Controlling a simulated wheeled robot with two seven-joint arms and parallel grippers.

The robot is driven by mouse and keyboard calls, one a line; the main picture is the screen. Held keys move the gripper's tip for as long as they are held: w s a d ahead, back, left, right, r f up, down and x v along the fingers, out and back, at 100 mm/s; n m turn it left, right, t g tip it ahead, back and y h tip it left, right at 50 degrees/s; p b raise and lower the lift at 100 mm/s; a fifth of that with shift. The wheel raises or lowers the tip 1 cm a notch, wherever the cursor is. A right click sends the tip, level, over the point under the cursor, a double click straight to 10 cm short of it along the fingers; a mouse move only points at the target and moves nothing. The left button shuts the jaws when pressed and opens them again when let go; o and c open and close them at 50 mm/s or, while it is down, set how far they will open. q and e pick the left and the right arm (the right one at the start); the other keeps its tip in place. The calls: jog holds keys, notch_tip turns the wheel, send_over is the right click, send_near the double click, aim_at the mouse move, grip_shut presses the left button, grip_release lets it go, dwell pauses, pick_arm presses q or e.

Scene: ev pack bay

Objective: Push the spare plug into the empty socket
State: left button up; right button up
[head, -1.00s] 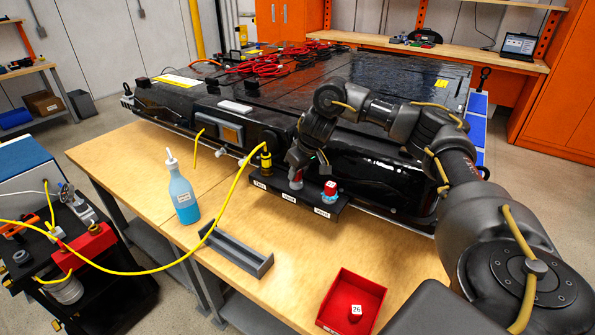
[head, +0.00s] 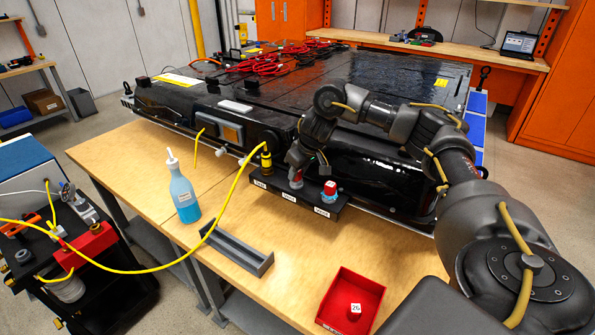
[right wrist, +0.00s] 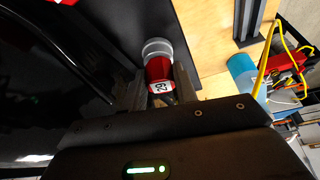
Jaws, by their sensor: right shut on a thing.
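My right gripper (head: 296,172) is shut on a red plug (right wrist: 158,70) with a white number label that seems to read 29. The gripper is low over the middle place of the black socket block (head: 267,191). In the right wrist view the plug sits between both fingers, with a grey round collar (right wrist: 157,47) at its far end. The plug is at the middle socket, but I cannot tell how deep it sits. Another red plug (head: 330,187) stands in the right socket. A yellow-cabled plug (head: 266,162) stands in the left one. My left gripper is not in view.
A red tray (head: 377,296) at the table's front holds a red piece with a white label (head: 354,310). A grey slotted holder (head: 237,250) and a blue bottle (head: 184,195) stand left of it. A yellow cable (head: 215,215) crosses the table. The black battery pack (head: 380,165) lies behind.

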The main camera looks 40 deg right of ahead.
jog(key=shift+d+f+p, duration=0.1)
jog(key=shift+f+p, duration=0.2)
jog(key=shift+p, duration=0.4)
dwell(1.0)
jog(key=o, duration=0.5)
jog(key=o, duration=1.2)
jog(key=shift+r, duration=0.1)
jog(key=shift+w+d+r, duration=0.1)
jog(key=shift+r, duration=0.1)
jog(key=shift+r+p, duration=0.35)
jog(key=shift+p, duration=0.25)
jog(key=shift+p+v, duration=1.05)
